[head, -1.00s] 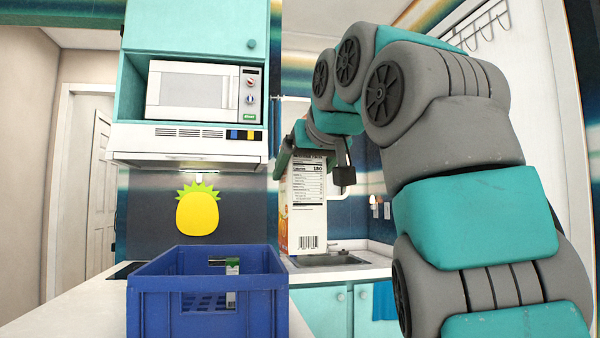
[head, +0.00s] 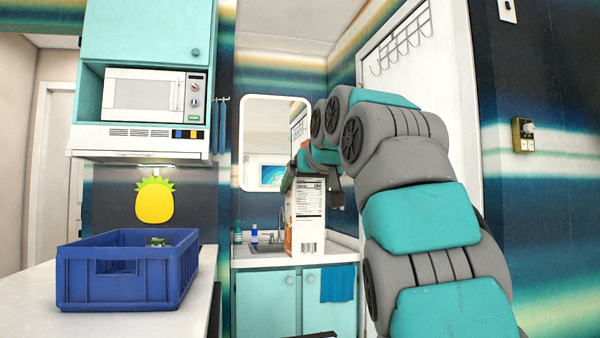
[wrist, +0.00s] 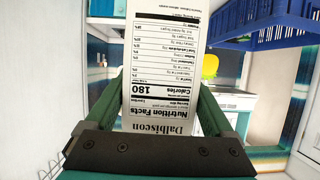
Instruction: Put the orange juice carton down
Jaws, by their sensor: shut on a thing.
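The orange juice carton (head: 305,220) is upright in the head view, with its white nutrition label and barcode facing me. My gripper (head: 311,177) is shut on its upper part. In the wrist view the carton (wrist: 165,75) fills the middle, between the two green fingers of my gripper (wrist: 160,105). In the head view the carton's lower part overlaps the sink counter; I cannot tell whether its base touches anything.
A blue crate (head: 115,277) with something green inside stands on the white counter (head: 190,315) at left. A sink (head: 262,248) with soap bottles (head: 238,233) lies behind the carton. Teal cabinets (head: 262,300) and a hanging towel (head: 338,283) are below. A microwave (head: 155,95) is upper left.

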